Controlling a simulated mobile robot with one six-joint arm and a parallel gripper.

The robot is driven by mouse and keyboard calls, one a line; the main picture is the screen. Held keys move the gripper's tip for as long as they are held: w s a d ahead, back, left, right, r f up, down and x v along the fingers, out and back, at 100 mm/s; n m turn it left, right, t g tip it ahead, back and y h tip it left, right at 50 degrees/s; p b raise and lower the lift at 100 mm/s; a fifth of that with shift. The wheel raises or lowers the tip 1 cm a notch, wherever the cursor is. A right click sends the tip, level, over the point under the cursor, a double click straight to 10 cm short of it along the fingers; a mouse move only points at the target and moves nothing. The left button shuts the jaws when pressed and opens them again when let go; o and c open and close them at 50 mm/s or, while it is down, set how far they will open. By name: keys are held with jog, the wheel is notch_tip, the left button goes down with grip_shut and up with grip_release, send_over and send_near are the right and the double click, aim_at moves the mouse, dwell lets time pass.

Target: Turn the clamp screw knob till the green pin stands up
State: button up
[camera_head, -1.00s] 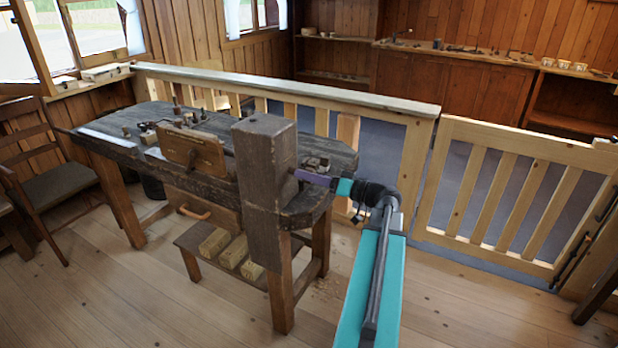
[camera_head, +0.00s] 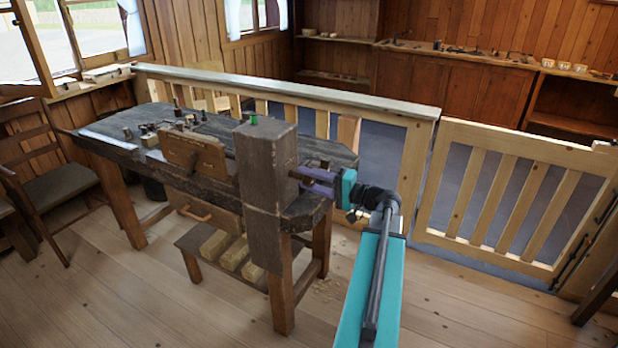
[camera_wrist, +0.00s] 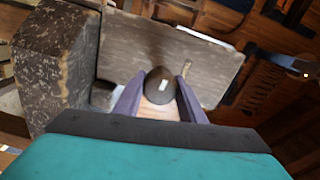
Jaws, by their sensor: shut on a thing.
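The green pin (camera_head: 253,119) stands up from the top of the thick dark wooden post (camera_head: 262,165) at the near end of the workbench. My gripper (camera_head: 307,179), with purple fingers, reaches the right side of this post from the right. In the wrist view my gripper (camera_wrist: 160,98) is shut on the clamp screw knob (camera_wrist: 157,78), a dark rounded piece with a small pale mark, one finger on each side. The fingers hide much of the knob in the head view. The pin cannot be made out in the wrist view.
Wooden blocks lie on the low shelf; the floor in front is clear.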

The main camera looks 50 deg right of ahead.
jog(key=m+p, duration=0.2)
jog(key=m, duration=0.1)
jog(key=shift+s+m, duration=0.1)
jog(key=shift+m, duration=0.3)
jog(key=m+p, duration=0.2)
jog(key=m, duration=0.1)
jog(key=shift+m, duration=0.3)
jog(key=m+p, duration=0.3)
jog(key=m, duration=0.1)
jog(key=shift+p, duration=0.3)
jog(key=shift+f+m+p, duration=0.1)
jog(key=shift+m+p, duration=0.55)
jog(key=shift+m, duration=0.45)
jog(key=shift+f, duration=0.1)
jog(key=o, duration=1)
jog(key=shift+s, duration=0.1)
jog(key=shift+o, duration=0.2)
